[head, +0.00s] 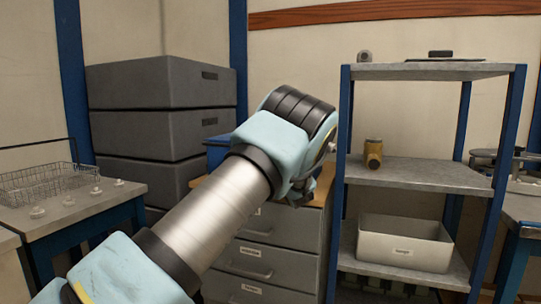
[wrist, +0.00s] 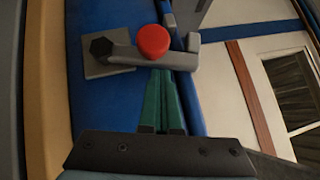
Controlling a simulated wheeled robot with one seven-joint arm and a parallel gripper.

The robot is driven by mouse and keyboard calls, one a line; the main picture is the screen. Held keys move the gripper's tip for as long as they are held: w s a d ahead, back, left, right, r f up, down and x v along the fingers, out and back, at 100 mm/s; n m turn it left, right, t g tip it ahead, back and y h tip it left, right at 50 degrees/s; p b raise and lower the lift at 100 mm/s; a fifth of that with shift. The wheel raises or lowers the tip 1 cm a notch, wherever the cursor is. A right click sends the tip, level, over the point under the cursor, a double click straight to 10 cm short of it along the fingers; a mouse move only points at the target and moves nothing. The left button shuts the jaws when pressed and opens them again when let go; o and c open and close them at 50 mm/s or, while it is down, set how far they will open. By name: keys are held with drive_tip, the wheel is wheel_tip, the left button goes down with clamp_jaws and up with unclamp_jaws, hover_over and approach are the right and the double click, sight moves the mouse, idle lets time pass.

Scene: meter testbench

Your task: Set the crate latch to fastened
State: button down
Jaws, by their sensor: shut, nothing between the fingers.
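The blue crate (wrist: 98,100) fills the middle of the wrist view. Its latch has a grey square plate (wrist: 100,66), a black hex pivot and a grey lever (wrist: 180,61) with a red knob (wrist: 153,41). The lever lies across the crate's face, its free end beside a small grey bracket (wrist: 193,42). I cannot tell whether it is seated there. My gripper (wrist: 160,76) has its green fingers shut and empty, with the tips at the lever just below the knob. Contact is unclear. In the head view, a bit of the crate (head: 217,152) shows behind my arm.
The crate stands on a wooden-topped drawer cabinet (head: 268,262). Stacked grey boxes (head: 160,82) are to the left, and a shelf rack (head: 425,174) with a white bin (head: 403,250) is close on the right. A wire basket (head: 40,183) sits on the left table.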

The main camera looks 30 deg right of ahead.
drive_tip(key=shift+w+a+r+n+g+p, duration=0.45)
drive_tip(key=shift+n+g+p, duration=0.3)
drive_tip(key=shift+p, duration=0.75)
drive_tip(key=shift+w+a+r+n+g+p, duration=0.4)
drive_tip(key=shift+n+g+p, duration=0.3)
drive_tip(key=shift+p, duration=0.8)
drive_tip(key=shift+d, duration=0.1)
